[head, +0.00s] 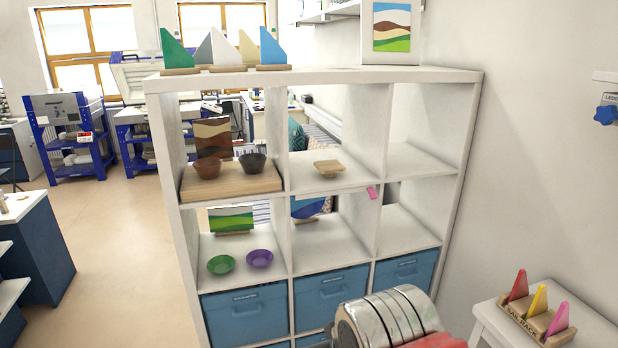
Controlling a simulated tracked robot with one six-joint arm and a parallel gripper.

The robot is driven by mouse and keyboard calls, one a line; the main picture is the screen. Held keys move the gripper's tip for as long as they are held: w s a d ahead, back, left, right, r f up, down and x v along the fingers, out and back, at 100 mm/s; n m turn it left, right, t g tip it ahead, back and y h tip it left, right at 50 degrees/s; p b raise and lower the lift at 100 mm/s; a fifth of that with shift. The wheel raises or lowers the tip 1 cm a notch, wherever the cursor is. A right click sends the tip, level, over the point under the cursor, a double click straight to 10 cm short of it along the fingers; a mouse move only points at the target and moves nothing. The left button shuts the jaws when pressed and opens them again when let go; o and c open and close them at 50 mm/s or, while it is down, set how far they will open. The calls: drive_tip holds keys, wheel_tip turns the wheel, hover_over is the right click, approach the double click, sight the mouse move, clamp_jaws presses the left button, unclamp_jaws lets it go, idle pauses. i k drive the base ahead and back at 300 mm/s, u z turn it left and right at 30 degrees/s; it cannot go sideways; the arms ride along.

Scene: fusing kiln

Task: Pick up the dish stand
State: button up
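A small light-wood stand (328,168), which looks like the dish stand, sits in the upper middle compartment of the white shelf unit (379,76). It has a flat top on a narrower base, and no dish shows on it. Part of my arm, with silver rings and a red piece, shows at the bottom, in front of the lower shelf and apart from the stand. My gripper's fingers are not in view.
Brown and dark bowls (252,163) stand on a wooden board to the left. Green and purple dishes (221,264) sit below them. A pink piece (372,192) is at a shelf edge. A sail rack (534,318) stands on a white table at lower right. The upper right compartment looks empty.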

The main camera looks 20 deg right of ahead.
sight(330, 169)
drive_tip(key=u, duration=0.25)
drive_tip(key=k, duration=0.65)
drive_tip(key=u, duration=0.35)
drive_tip(key=i, duration=1.8)
drive_tip(key=z, duration=0.75)
